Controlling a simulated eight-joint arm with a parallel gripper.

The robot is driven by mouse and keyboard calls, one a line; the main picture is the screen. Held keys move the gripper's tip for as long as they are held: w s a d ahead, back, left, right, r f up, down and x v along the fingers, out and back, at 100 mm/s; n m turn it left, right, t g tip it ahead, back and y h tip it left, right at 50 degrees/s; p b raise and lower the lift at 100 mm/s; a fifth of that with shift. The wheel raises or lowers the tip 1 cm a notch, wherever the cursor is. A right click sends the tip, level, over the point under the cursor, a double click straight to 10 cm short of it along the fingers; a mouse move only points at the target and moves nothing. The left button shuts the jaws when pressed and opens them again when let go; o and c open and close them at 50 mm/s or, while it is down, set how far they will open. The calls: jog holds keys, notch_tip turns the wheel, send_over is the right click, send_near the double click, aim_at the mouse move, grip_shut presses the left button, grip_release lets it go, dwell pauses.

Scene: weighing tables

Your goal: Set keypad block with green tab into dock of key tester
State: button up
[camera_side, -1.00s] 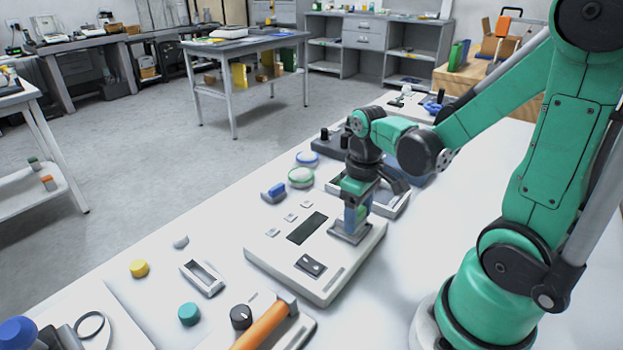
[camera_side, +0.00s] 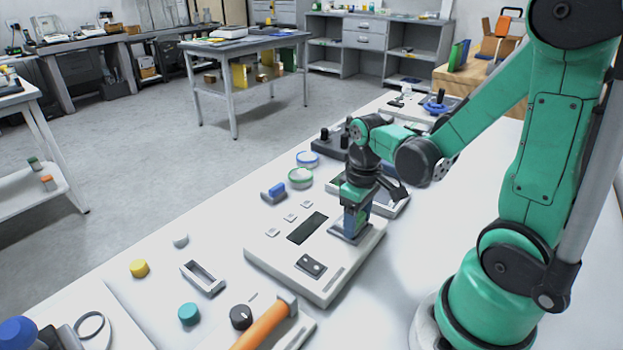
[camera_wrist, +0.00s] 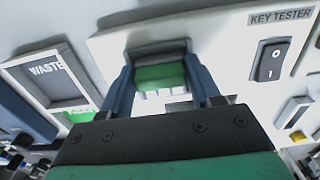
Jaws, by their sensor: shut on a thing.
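The key tester (camera_side: 300,268) is a white slab on the bench; its label and rocker switch show at the right of the wrist view. Its grey-rimmed dock (camera_side: 345,239) is at the slab's far right; the rim (camera_wrist: 157,48) also shows in the wrist view. My gripper (camera_side: 353,222) is at the dock, pointing down. Its two blue fingers are shut on the keypad block, whose green tab (camera_wrist: 160,74) shows between them with pale keys beside it. The block's lower part is hidden, so I cannot tell how deep it sits in the dock.
A grey tray (camera_wrist: 45,75) marked WASTE lies beside the tester. A blue block (camera_side: 273,191) and round pieces (camera_side: 300,177) are behind it. An orange-handled tool (camera_side: 265,327), a grey frame (camera_side: 203,279) and small knobs lie in front. Bench to the tester's right is clear.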

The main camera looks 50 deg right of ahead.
jog(key=o, duration=1.4)
jog(key=shift+c, duration=0.2)
jog(key=shift+r, duration=0.1)
jog(key=shift+r, duration=2.55)
jog(key=shift+w+a+r, duration=0.1)
jog(key=shift+a+r, duration=0.1)
jog(key=w+a+r+t, duration=0.3)
jog(key=a+r+t, duration=0.1)
jog(key=a+t, duration=0.3)
jog(key=shift+w+a+r, duration=0.15)
jog(key=shift+w+a, duration=0.15)
jog(key=shift+a, duration=0.25)
